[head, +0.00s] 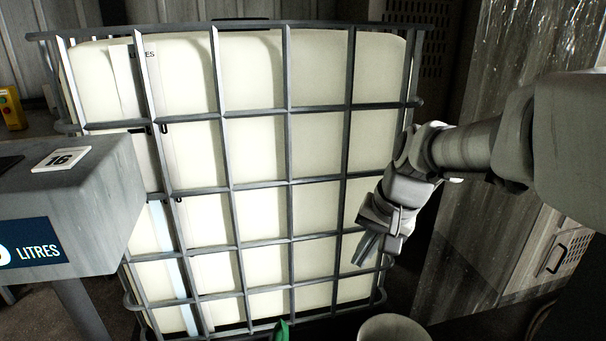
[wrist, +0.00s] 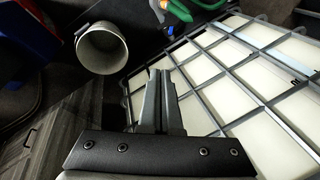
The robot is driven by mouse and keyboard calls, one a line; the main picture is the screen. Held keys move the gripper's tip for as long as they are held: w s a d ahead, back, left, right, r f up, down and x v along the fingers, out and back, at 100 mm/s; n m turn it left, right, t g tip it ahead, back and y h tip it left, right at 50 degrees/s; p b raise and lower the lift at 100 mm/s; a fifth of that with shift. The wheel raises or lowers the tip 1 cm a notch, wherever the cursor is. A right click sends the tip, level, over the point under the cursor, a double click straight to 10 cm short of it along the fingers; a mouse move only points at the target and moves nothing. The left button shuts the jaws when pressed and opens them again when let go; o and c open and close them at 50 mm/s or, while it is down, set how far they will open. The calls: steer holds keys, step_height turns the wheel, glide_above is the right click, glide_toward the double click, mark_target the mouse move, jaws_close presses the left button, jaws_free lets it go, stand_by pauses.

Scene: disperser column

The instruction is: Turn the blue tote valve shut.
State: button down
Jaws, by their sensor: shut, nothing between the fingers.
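A white caged tote (head: 318,185) stands upright in front of me in the head view; its cage also fills the right of the wrist view (wrist: 262,100). A green part (wrist: 183,11) with a small blue part (wrist: 170,29) beside it shows at the top edge of the wrist view. I cannot tell whether the blue part is the valve. Only a green tip (head: 282,331) shows at the bottom of the head view. My gripper (head: 366,252) is shut and empty, pointing down in front of the cage's right side. Its fingers (wrist: 158,74) are apart from the green and blue parts.
A pale round container (head: 393,329) is at the bottom of the head view; its open mouth shows in the wrist view (wrist: 101,48). A grey stand (head: 110,215) with a "LITRES" sign is at left. A blue object (wrist: 30,30) lies upper left in the wrist view.

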steer(key=w+a+f+m+g+y, duration=0.25)
steer(key=w+f, duration=0.55)
steer(key=f, duration=0.4)
steer(key=w+a+f+m+g+y, duration=0.1)
steer(key=w+a+f+m, duration=0.25)
steer(key=w+f, duration=0.75)
steer(key=s+a+f+m+y, duration=0.1)
steer(key=f+m, duration=0.1)
steer(key=f, duration=0.8)
steer(key=s+a+f+m+y+b, duration=0.1)
steer(key=s+f+m, duration=0.15)
steer(key=f, duration=0.75)
steer(key=s+a+f+m+y, duration=0.1)
steer(key=f+m, duration=0.2)
steer(key=f, duration=0.7)
steer(key=shift+n, duration=0.25)
steer(key=b+x, duration=0.1)
steer(key=x, duration=0.3)
steer(key=b+x, duration=0.1)
steer(key=x, duration=0.3)
steer(key=a+r+b+x, duration=0.1)
steer(key=b+x, duration=0.1)
steer(key=x, duration=0.2)
steer(key=shift+w+a, duration=0.15)
steer(key=shift+a, duration=0.55)
